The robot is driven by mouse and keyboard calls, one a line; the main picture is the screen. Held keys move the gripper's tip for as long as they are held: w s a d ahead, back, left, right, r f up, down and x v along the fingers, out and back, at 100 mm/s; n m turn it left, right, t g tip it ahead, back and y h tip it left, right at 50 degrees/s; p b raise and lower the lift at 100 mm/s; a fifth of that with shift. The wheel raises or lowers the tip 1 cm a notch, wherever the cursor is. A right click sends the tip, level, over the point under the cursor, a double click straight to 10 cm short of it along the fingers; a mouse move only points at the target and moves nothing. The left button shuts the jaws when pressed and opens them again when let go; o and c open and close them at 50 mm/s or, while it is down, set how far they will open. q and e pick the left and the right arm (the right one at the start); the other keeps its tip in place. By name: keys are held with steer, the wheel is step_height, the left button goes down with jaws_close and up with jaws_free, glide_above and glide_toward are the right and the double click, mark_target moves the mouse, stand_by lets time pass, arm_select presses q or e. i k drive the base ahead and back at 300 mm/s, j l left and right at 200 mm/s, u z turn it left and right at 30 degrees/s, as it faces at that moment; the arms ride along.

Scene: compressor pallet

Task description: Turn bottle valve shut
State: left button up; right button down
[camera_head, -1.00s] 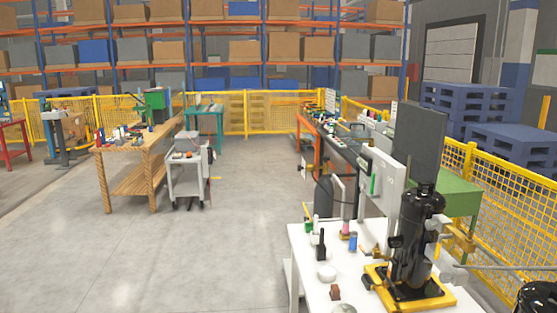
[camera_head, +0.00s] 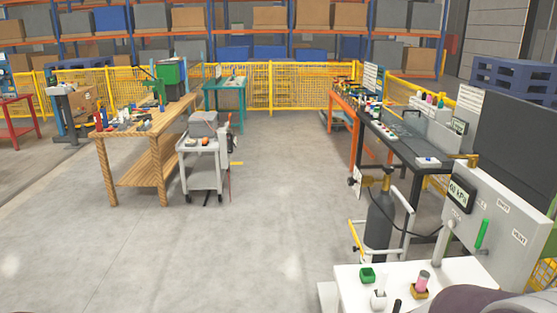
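A dark gas bottle (camera_head: 380,222) stands upright right of centre, behind the white table. A brass-coloured valve (camera_head: 386,176) sits at its top, small in the view. I cannot tell whether the valve is open or shut. A dark hose runs from the bottle top toward a grey panel (camera_head: 490,215) with a gauge display reading about 60 kPa (camera_head: 461,195) and a green lever (camera_head: 482,234). Neither of my grippers is in view.
A white table (camera_head: 350,285) with small items fills the bottom right. A pale tubular frame (camera_head: 408,212) stands beside the bottle. A dark bench (camera_head: 410,150) lies behind. A wooden workbench (camera_head: 150,150) and grey cart (camera_head: 203,165) stand left. The middle floor is clear.

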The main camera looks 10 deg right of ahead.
mark_target(389, 169)
steer(key=i, duration=3.95)
steer(key=i+z, duration=0.2)
steer(key=z, duration=0.25)
steer(key=i+z, duration=0.15)
steer(key=z, duration=0.3)
steer(key=i+j+z, duration=0.15)
steer(key=z, duration=0.3)
steer(key=i+j+z, duration=0.15)
steer(key=z, duration=0.35)
steer(key=i+j+z, duration=0.1)
steer(key=j+z, duration=0.2)
steer(key=z, duration=0.15)
steer(key=j+z, duration=0.25)
steer(key=z, duration=0.2)
steer(key=i+l+z, duration=0.1)
steer(key=z, duration=0.25)
steer(key=i+l+z, duration=0.15)
steer(key=z, duration=0.25)
steer(key=i+l+z, duration=0.1)
steer(key=z, duration=0.25)
